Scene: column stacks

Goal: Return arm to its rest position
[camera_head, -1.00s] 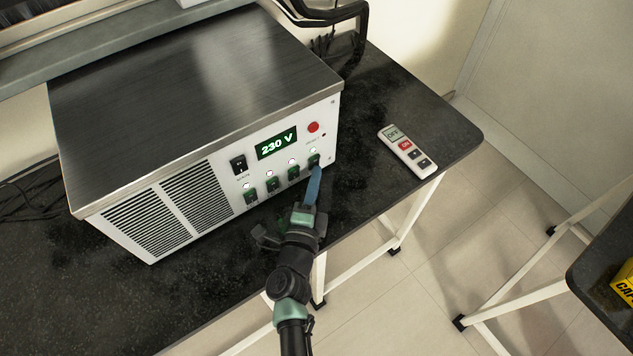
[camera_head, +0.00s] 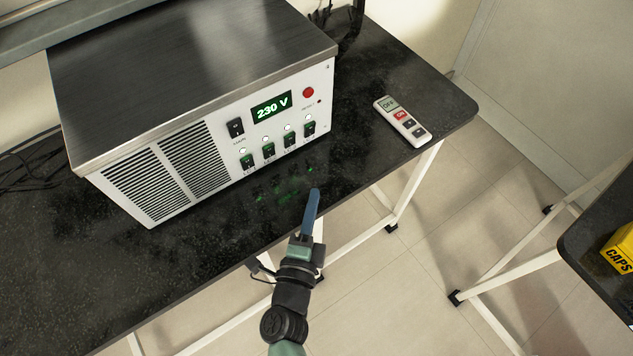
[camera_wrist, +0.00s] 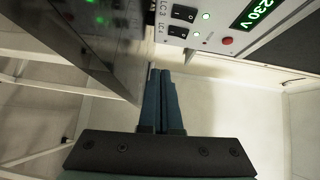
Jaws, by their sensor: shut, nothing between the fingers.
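My gripper (camera_head: 314,200) is at the front edge of the black table, in front of the power unit and apart from its panel. Its blue fingers are closed together and empty. The fingers also show in the wrist view (camera_wrist: 160,85), pointing away from the camera. My arm reaches in from the bottom of the head view.
A metal-topped power unit (camera_head: 190,70) stands on the black table (camera_head: 240,215). Its display reads 230 V, and several switches below have lit lamps. A white remote (camera_head: 402,121) lies to the right. A yellow box (camera_head: 619,249) marked CAPS sits on another table. Floor between tables is clear.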

